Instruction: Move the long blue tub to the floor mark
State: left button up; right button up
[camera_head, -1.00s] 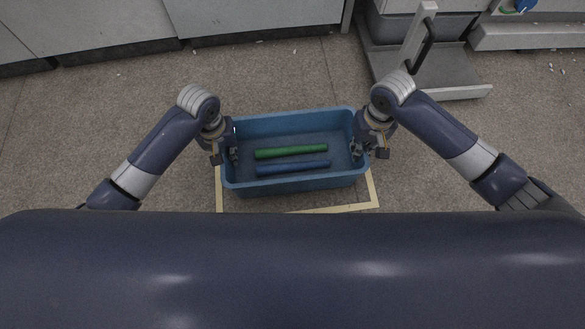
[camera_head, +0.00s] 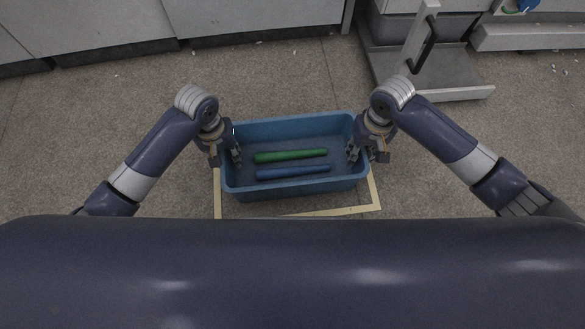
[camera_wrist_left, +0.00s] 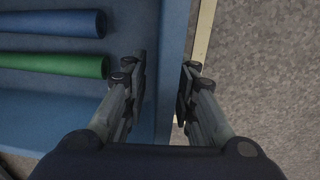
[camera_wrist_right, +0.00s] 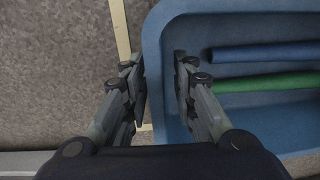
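The long blue tub (camera_head: 295,190) stands upright on the floor, with a green rod (camera_head: 290,156) and a blue rod (camera_head: 292,172) lying inside. The pale yellow floor mark (camera_head: 345,211) shows as strips along the tub's left, right and near sides; its far side is hidden in the head view. My left gripper (camera_head: 226,157) is open at the tub's left end, one finger inside and one outside the wall, with gaps in the left wrist view (camera_wrist_left: 163,95). My right gripper (camera_head: 366,154) is open the same way at the right end, fingers apart around the wall in the right wrist view (camera_wrist_right: 160,85).
Grey cabinets (camera_head: 255,15) stand along the back. A grey cart-like stand (camera_head: 440,75) with an upright post is at the back right. The speckled floor (camera_head: 290,80) between tub and cabinets is clear apart from small white scraps.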

pick_arm(q)
jog(key=r, duration=0.9)
jog(key=shift+a+r, duration=0.3)
jog(key=shift+r, duration=0.05)
pick_arm(e)
jog(key=shift+r, duration=0.15)
pick_arm(q)
jog(key=shift+r, duration=0.5)
pick_arm(e)
notch_tip(320, 180, up, 12)
jog(key=shift+d, duration=0.35)
pick_arm(q)
jog(key=shift+s, duration=0.1)
pick_arm(e)
jog(key=shift+f, duration=0.2)
